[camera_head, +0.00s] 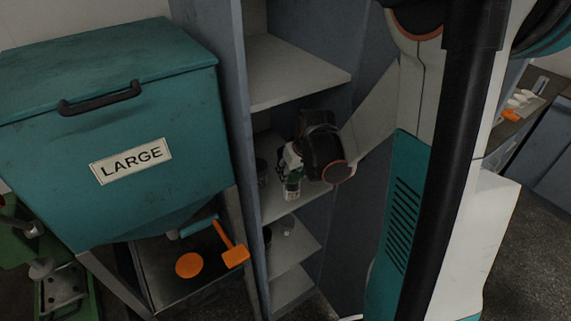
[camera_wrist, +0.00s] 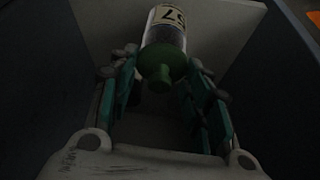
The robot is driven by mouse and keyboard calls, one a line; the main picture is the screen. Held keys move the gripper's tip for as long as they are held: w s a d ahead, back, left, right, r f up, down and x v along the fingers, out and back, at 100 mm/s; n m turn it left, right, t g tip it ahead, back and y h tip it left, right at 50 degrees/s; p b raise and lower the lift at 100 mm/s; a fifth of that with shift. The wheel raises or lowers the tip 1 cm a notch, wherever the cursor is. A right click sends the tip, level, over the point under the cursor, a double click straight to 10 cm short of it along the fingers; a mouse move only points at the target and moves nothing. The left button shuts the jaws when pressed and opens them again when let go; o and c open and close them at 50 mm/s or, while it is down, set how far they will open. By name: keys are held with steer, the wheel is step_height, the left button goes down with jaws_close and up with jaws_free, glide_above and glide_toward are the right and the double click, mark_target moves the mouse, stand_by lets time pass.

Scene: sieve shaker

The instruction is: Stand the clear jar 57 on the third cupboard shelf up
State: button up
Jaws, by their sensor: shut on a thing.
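The clear jar 57 (camera_wrist: 164,30) has a green lid (camera_wrist: 160,65) and a pale label with the number 57. In the wrist view it sits at the top middle, its lid end toward me, between my fingers. My gripper (camera_wrist: 162,75) is shut on the jar near its lid. In the head view my gripper (camera_head: 292,176) is inside the cupboard, at a middle shelf, with the jar (camera_head: 292,190) partly hidden by it. The shelf (camera_head: 280,204) shows below the jar. Whether the jar touches the shelf I cannot tell.
A dark jar (camera_head: 261,168) stands at the left on the same shelf. The upper shelf (camera_head: 295,72) looks empty. A teal bin marked LARGE (camera_head: 130,150) stands left of the cupboard, close to its side wall (camera_head: 232,110).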

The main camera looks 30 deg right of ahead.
steer(key=w, duration=0.4)
steer(key=shift+w+d+f+b, duration=0.2)
steer(key=shift+f+b, duration=0.05)
steer(key=shift+b, duration=0.1)
steer(key=shift+f, duration=0.2)
steer(key=o, duration=1.5)
steer(key=shift+r, duration=0.1)
